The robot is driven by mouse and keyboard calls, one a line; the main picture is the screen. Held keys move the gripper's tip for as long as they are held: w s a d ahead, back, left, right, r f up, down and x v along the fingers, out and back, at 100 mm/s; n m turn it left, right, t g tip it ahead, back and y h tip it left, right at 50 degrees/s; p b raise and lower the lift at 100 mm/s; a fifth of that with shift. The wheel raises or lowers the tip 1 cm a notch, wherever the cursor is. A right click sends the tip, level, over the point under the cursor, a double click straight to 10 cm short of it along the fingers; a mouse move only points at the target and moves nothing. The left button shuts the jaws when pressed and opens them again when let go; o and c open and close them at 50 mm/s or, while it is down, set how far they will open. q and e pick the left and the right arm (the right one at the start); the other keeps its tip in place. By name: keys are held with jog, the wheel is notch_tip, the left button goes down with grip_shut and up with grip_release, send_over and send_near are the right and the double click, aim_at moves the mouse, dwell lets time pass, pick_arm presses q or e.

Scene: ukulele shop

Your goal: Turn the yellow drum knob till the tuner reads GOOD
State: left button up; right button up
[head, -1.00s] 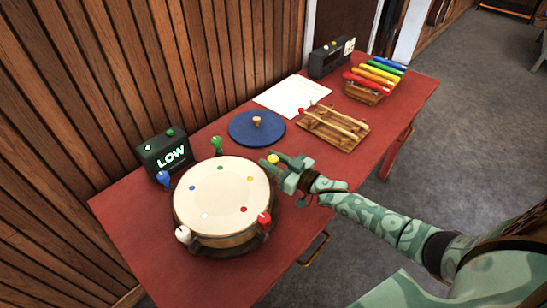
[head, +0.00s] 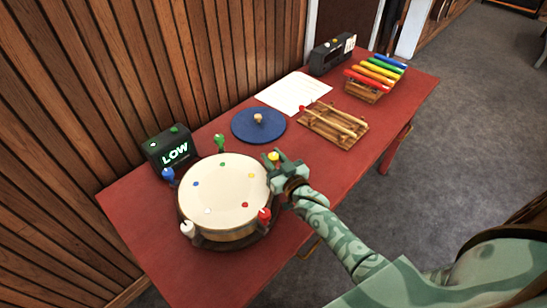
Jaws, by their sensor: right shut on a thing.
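The drum (head: 224,198) has a cream head with coloured dots and stands on the red table. Coloured knobs stand around its rim. The yellow knob (head: 273,156) is at the drum's right rear, and only its top shows above my fingers. My right gripper (head: 275,167) is shut on the yellow knob, and the fingers hide its lower part. The black tuner (head: 171,147) stands behind the drum at the left, and its screen reads LOW in pale green. My left gripper is not in view.
A blue disc (head: 258,125), a wooden rack with mallets (head: 333,126), a white sheet (head: 294,92), a coloured xylophone (head: 375,77) and a dark box (head: 331,54) are farther back on the table (head: 128,212). A wooden wall borders the left.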

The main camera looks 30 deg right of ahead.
jog(key=o, duration=0.9)
jog(key=s, duration=0.5)
jog(key=s+p, duration=0.1)
jog(key=s, duration=0.5)
jog(key=s+p, duration=0.1)
jog(key=s, duration=0.4)
jog(key=shift+s+d, duration=0.2)
jog(key=shift+d, duration=0.1)
